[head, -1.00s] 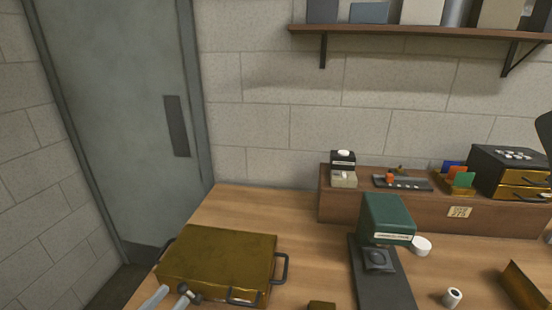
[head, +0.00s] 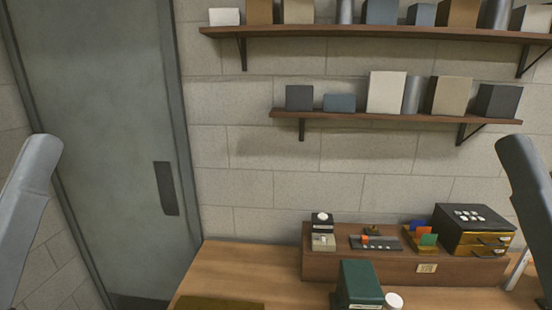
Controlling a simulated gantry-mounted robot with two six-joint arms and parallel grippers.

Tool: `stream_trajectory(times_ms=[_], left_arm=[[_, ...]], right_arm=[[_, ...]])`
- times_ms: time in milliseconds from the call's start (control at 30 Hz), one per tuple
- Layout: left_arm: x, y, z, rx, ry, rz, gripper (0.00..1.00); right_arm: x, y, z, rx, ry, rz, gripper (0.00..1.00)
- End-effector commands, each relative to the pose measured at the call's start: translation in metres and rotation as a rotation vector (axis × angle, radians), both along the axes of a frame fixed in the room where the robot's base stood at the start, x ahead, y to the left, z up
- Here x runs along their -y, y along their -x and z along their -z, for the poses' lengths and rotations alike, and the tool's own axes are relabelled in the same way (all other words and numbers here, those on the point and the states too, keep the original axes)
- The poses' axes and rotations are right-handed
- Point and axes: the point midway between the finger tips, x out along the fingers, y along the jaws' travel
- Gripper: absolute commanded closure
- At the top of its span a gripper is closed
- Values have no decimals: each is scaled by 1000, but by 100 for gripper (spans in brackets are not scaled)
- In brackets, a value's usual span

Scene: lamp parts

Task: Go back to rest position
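Grey arm links of mine rise at the left and right edges of the head view. Neither gripper's fingertips show at the left, and I cannot make out fingers at the right. The green lamp-like part (head: 359,283) stands on the wooden table (head: 235,262), cut off by the bottom edge. A small white round piece (head: 393,300) sits just right of it. The brass-coloured case (head: 220,303) shows only as a strip at the bottom.
A raised wooden ledge (head: 385,268) at the table's back holds small boxes, coloured cards and a black drawer unit (head: 474,230). Two wall shelves (head: 395,116) carry several boxes. A grey door (head: 95,130) stands at left. The air before the wall is clear.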

Motion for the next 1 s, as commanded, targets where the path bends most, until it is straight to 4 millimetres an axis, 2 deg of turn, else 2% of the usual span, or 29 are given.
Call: stream_trajectory(times_ms=[33, 100, 300, 400, 500, 633, 1000], left_arm=[[0, 0, -49, 0, 0, 0, 35], [0, 0, -84, -1, -1, -1, 35], [0, 0, -180, -2, -1, -1, 35], [0, -1, -221, -2, -1, -1, 35], [0, -1, -249, -2, -1, -1, 35], [0, -1, -264, -3, -1, -1, 35], [0, -1, -261, -2, -1, -1, 35]], right_arm=[[0, 0, -49, 0, 0, 0, 50], [0, 0, -84, 0, 0, 0, 50], [0, 0, -180, 0, 0, 0, 50], [0, 0, -222, 0, 0, 0, 50], [0, 0, -250, 0, 0, 0, 50], [0, 0, -265, 0, 0, 0, 50], [0, 0, -261, -1, 0, 0, 50]])
